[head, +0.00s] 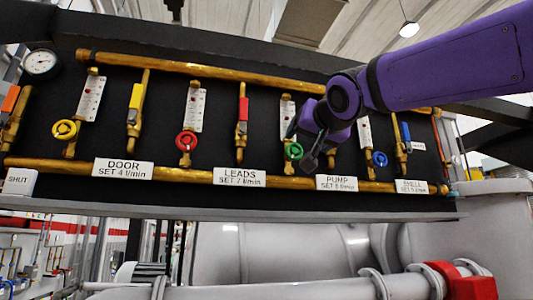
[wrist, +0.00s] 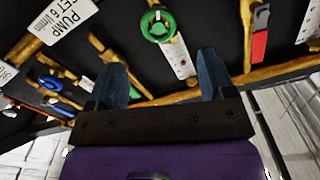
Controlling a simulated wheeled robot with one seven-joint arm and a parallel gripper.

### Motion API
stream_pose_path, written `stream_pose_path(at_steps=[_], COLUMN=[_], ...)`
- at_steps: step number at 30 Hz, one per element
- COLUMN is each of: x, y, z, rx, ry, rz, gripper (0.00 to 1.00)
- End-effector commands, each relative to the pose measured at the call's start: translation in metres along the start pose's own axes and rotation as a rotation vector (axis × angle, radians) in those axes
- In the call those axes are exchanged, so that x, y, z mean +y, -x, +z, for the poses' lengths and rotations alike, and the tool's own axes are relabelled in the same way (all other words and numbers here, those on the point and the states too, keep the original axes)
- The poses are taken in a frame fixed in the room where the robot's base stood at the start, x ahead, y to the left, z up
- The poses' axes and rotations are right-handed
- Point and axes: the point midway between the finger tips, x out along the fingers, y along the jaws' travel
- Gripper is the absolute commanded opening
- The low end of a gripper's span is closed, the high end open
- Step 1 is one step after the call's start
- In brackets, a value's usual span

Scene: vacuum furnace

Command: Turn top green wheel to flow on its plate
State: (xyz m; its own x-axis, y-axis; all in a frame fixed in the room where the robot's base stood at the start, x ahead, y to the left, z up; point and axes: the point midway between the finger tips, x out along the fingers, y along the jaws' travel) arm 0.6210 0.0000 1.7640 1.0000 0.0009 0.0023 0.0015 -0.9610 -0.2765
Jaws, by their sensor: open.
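The green wheel (head: 293,150) sits on the black panel below a white scaled flow tube (head: 287,110). In the wrist view, the green wheel (wrist: 157,25) lies ahead of and between my fingers, apart from them, with its flow tube (wrist: 180,58) beside it. The white plate (head: 337,183) reads PUMP SET 6 l/min; it also shows in the wrist view (wrist: 62,18). My gripper (head: 304,150) is open and empty close to the green wheel; its two blue-grey fingers (wrist: 162,80) are spread. The tube's reading is too small to tell.
A red wheel (head: 186,141), a yellow wheel (head: 64,130) and a blue wheel (head: 379,159) sit on the same panel. Brass pipes and lever valves, including a red lever (head: 243,108), stand out between them. Grey pipework (head: 270,288) runs below the panel.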

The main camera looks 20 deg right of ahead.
Motion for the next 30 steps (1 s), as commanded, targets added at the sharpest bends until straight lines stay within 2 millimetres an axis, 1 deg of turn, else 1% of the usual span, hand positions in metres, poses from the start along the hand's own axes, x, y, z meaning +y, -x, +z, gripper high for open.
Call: stream_pose_path(at_steps=[5, 12, 18, 24, 30], x=[0.001, 0.001, 0.001, 0.001, 0.001], y=[-0.021, -0.064, -0.091, -0.104, -0.106], z=[0.001, 0.002, 0.001, 0.001, 0.001], rx=[-0.003, -0.004, -0.003, -0.002, -0.002], ry=[0.001, 0.001, 0.001, 0.001, 0.001], rz=[0.002, 0.002, 0.001, 0.001, 0.001], gripper=[0.76, 0.76, 0.76, 0.76, 0.76])
